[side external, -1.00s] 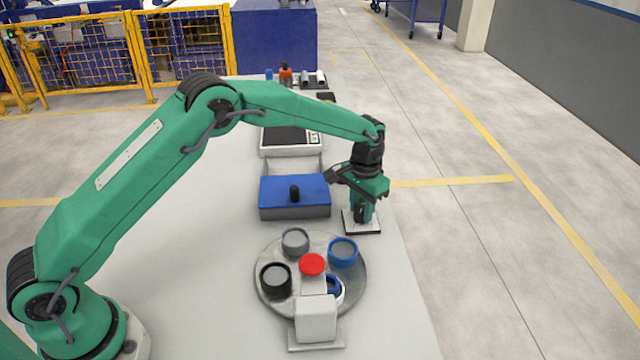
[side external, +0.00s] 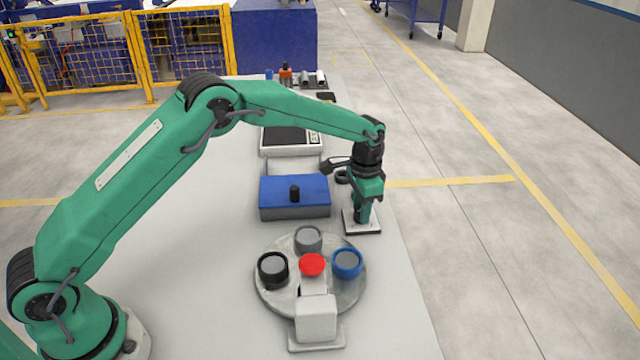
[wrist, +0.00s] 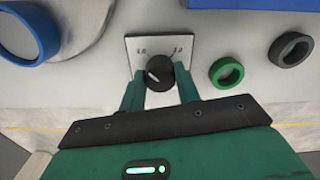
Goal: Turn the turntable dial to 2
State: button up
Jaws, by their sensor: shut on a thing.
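The dial is a dark round knob (wrist: 155,76) with a pale pointer line, on a square white plate (wrist: 138,45). The plate also shows in the side view (side external: 373,229). Small labels are at its upper left and upper right; I cannot read them surely. My gripper (wrist: 160,82) has its fingers on both sides of the knob, shut on it, and points down over the plate in the side view (side external: 361,214). The turntable (side external: 268,298) is a grey disc bearing a grey cup (side external: 308,239), a black cup (side external: 273,269) and a blue cup (side external: 347,263).
A blue-lidded box (side external: 290,190) is left of my gripper. A green ring (wrist: 226,72) and a dark ring (wrist: 290,50) lie right of the dial in the wrist view.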

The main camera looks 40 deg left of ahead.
jog(key=o, duration=1)
jog(key=shift+r, duration=0.15)
notch_tip(320, 180, up, 7)
jog(key=shift+r, duration=0.35)
